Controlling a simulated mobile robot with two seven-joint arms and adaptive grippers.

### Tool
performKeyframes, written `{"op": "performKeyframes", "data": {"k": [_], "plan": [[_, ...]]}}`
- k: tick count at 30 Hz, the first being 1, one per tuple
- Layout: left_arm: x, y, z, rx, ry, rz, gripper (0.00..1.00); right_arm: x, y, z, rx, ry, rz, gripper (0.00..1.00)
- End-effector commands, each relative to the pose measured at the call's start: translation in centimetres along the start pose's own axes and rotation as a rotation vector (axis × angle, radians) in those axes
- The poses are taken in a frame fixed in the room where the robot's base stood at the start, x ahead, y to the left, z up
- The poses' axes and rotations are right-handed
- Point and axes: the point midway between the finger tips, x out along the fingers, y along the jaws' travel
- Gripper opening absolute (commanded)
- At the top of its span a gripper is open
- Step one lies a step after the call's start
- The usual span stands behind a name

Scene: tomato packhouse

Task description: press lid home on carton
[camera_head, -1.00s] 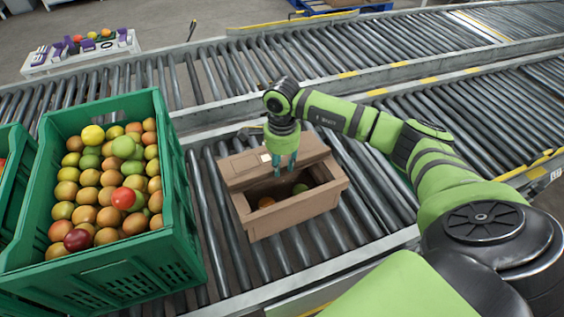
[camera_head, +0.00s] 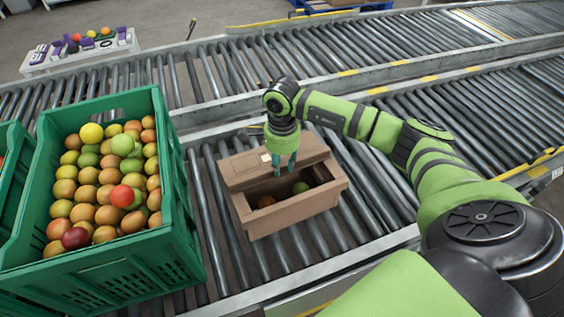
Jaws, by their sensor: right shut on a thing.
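My left gripper is not in view.
A green crate (camera_head: 187,215) full of tomatoes stands left of the carton, with another green crate (camera_head: 15,190) at the left edge. Bare rollers (camera_head: 370,190) lie right of the carton. A white tray (camera_head: 80,58) with purple items stands at the back left.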

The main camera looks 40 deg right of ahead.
Motion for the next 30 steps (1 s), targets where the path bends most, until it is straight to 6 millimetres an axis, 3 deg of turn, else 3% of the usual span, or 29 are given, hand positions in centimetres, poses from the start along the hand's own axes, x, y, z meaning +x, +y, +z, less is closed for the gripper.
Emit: {"op": "performKeyframes", "data": {"k": [30], "plan": [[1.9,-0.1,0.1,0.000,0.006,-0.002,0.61,2.2,0.0,0.0,0.001,0.000,-0.001,0.00]]}}
